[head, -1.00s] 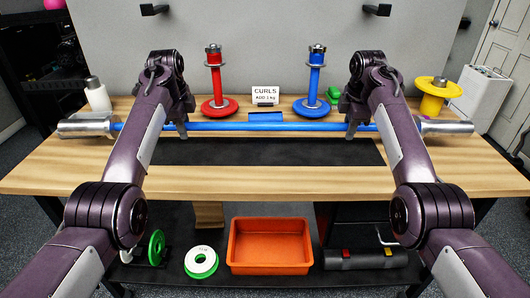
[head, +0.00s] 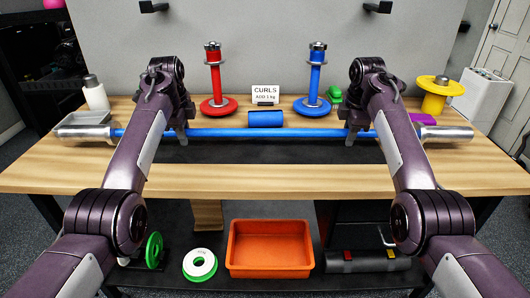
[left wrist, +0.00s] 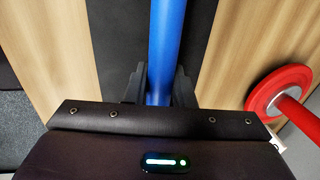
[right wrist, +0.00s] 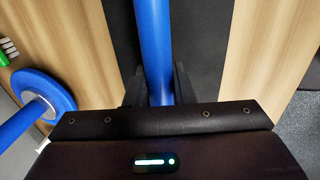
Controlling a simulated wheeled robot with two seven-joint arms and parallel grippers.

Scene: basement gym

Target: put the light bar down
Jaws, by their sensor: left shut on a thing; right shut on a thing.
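The light bar is a long blue bar (head: 265,133) with thick silver ends. It lies level across the head view, over the black mat (head: 262,152) on the wooden bench (head: 150,178). My left gripper (head: 181,136) is shut around its left part, and my right gripper (head: 352,136) is shut around its right part. In the left wrist view the blue bar (left wrist: 166,45) runs between the fingers (left wrist: 158,92). The right wrist view shows the bar (right wrist: 153,45) between the fingers (right wrist: 160,92) likewise. I cannot tell whether the bar touches the bench.
Behind the bar stand a red weight post (head: 214,80), a blue weight post (head: 315,80), a CURLS sign (head: 265,95) and a blue cylinder (head: 265,119). A grey tray (head: 88,117) and white bottle (head: 95,93) are left, a yellow spool (head: 440,92) right. An orange bin (head: 232,250) sits below.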

